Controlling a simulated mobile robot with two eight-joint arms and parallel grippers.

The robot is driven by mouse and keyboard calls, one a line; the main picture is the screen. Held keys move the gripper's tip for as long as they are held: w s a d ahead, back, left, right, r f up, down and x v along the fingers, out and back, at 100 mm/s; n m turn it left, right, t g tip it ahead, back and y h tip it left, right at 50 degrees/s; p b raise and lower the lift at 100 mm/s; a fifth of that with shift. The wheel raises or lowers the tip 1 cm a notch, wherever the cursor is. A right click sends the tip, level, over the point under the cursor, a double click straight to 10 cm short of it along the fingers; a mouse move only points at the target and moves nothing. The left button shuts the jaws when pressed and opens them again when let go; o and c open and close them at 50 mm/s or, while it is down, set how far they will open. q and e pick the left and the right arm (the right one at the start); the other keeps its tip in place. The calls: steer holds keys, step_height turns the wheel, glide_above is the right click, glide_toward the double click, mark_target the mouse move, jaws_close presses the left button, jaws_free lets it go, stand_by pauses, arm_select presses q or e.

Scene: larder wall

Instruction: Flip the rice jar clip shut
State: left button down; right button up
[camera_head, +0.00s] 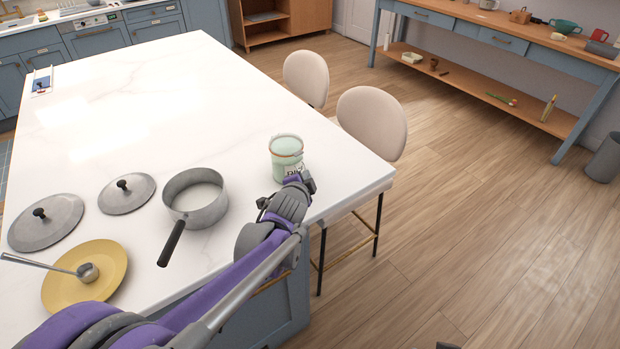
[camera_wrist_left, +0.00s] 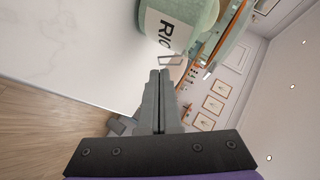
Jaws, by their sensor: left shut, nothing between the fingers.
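The rice jar (camera_head: 286,155), pale green glass with an orange band near its top and a white label, stands upright near the right edge of the white island. In the left wrist view the jar (camera_wrist_left: 185,20) appears sideways at the top, its label partly readable. A thin wire clip (camera_wrist_left: 171,59) shows beside the jar, just beyond my fingertips. My left gripper (camera_head: 303,182) is at the near side of the jar. Its fingers (camera_wrist_left: 160,75) are shut together and empty, close to the clip; I cannot tell whether they touch it. My right gripper does not show.
A saucepan (camera_head: 196,197) stands left of the jar, its handle toward me. Two lids (camera_head: 127,194) and a yellow plate (camera_head: 99,258) with a ladle lie farther left. Two chairs (camera_head: 372,122) stand along the island's right edge (camera_head: 350,190). The island's far part is mostly clear.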

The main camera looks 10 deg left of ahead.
arm_select(q)
steer(key=shift+a+f, duration=0.1)
steer(key=shift+f, duration=0.15)
steer(key=shift+r, duration=0.1)
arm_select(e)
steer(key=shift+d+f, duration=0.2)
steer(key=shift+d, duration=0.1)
arm_select(q)
steer(key=shift+r, duration=0.1)
steer(key=shift+r+p, duration=0.4)
steer(key=shift+r, duration=0.3)
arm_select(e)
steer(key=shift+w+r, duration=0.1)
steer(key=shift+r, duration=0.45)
arm_select(q)
steer(key=shift+s+d, duration=0.1)
steer(key=shift+d, duration=0.1)
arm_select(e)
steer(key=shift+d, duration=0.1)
